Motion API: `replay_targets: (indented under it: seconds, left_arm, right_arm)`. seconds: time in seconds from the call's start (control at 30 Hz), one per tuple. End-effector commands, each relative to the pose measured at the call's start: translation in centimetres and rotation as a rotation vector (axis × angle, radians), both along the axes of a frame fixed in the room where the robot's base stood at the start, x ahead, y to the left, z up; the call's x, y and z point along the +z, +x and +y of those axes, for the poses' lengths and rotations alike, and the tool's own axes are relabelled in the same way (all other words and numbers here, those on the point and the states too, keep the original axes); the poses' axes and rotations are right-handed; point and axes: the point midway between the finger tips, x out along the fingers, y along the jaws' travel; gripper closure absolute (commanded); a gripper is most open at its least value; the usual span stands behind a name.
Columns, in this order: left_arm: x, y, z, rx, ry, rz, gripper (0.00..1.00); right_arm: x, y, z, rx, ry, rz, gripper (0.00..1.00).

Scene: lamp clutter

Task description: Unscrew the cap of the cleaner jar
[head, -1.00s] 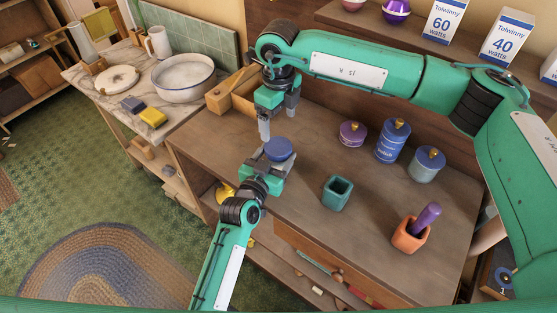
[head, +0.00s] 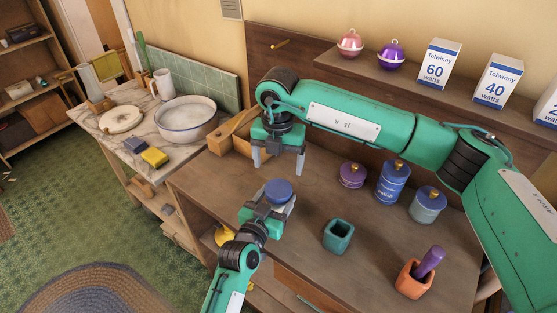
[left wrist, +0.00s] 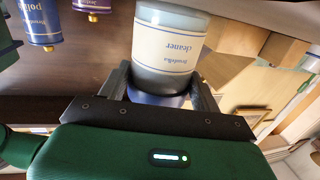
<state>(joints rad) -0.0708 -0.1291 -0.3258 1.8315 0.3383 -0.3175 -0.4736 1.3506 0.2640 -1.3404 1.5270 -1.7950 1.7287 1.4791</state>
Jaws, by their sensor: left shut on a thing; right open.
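The cleaner jar shows in the left wrist view (left wrist: 170,45), pale grey with a cream "cleaner" label. It appears inverted there, as do the other jars. Its blue cap (head: 278,189) faces up in the head view and sits on the jar. My left gripper (head: 276,203) is shut on the jar, one finger on each side. Its fingers hide part of the jar near the cap in the wrist view. My right gripper (head: 279,161) is open and empty, pointing down just above the cap, apart from it.
A purple jar (head: 352,175), a blue polish jar (head: 392,184) and a grey-blue jar (head: 428,206) stand right on the bench. A teal cup (head: 338,236) and an orange pot (head: 412,280) stand nearer.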

Motion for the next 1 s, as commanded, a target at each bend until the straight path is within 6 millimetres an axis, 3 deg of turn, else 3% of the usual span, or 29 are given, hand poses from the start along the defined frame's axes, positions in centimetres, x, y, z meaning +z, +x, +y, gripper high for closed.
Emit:
replay_targets:
  seconds: [0.2, 0.47, 1.0]
  left_arm:
    - [0.0, 0.0, 0.0, 0.000, 0.001, 0.000, 0.99]
    - [-0.1, 0.0, 0.0, 0.001, 0.001, 0.000, 0.99]
    - [0.0, 0.0, 0.0, 0.000, 0.001, 0.000, 0.99]
  right_arm:
    - [0.0, 0.0, -0.1, -0.257, 0.001, 0.002, 0.16]
    - [-0.5, 0.0, -0.1, -0.370, -0.001, 0.004, 0.16]
    - [-7.5, 0.0, -0.1, -0.371, 0.000, 0.002, 0.16]
